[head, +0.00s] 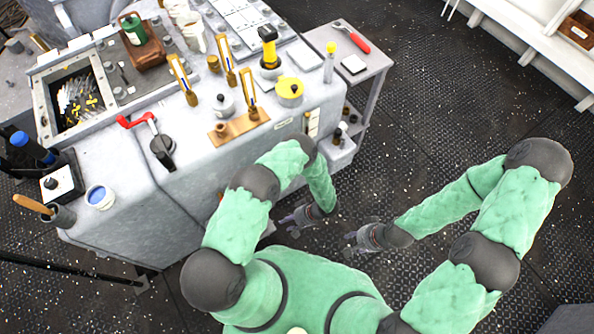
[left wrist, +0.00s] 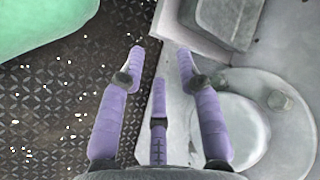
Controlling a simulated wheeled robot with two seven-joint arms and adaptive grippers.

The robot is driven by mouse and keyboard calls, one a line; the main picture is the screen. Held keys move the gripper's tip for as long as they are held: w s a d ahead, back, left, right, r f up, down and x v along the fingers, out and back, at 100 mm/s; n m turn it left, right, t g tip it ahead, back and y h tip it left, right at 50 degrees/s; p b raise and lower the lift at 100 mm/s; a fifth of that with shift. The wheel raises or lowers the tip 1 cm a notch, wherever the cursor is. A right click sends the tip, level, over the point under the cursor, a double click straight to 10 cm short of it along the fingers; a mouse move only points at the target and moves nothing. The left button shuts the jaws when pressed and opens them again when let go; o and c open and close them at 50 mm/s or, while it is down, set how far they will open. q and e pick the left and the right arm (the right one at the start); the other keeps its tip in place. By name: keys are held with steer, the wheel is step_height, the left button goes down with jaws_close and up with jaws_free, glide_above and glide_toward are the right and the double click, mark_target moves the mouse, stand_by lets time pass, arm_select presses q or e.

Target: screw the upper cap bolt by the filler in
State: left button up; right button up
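In the left wrist view a pale round flange (left wrist: 238,125) is at the right, with a bolt head (left wrist: 279,100) on its rim. I cannot tell whether this is the upper cap bolt. The filler is not clearly identifiable in the head view. My left gripper (head: 289,225) is low beside the front of the grey machine. Its purple fingers (left wrist: 161,60) are spread, with nothing between them, to the left of the flange in the wrist view. My right gripper (head: 350,244) hangs over the deck, away from the machine; its fingers look spread and empty.
The grey machine (head: 115,165) carries a red-handled crank (head: 148,128), a yellow-topped pot (head: 289,90) and several tools. A side table (head: 365,80) holds a red-handled screwdriver (head: 352,37). The dark deck (head: 450,120) to the right is mostly clear.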

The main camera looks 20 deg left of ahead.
arm_select(q)
steer(key=w+f+n+t+y, duration=0.1)
steer(key=w+t+y, duration=0.35)
steer(key=w, duration=0.25)
steer(key=w+d+r+n+t+y+b, duration=0.2)
steer(key=w+d+r+n+t, duration=0.3)
steer(key=w+t, duration=0.4)
steer(key=b+x, duration=0.1)
steer(key=x, duration=0.9)
steer(key=shift+a+r+t+b, duration=0.35)
steer(key=shift+a+r, duration=0.05)
steer(key=shift+r, duration=0.1)
jaws_close()
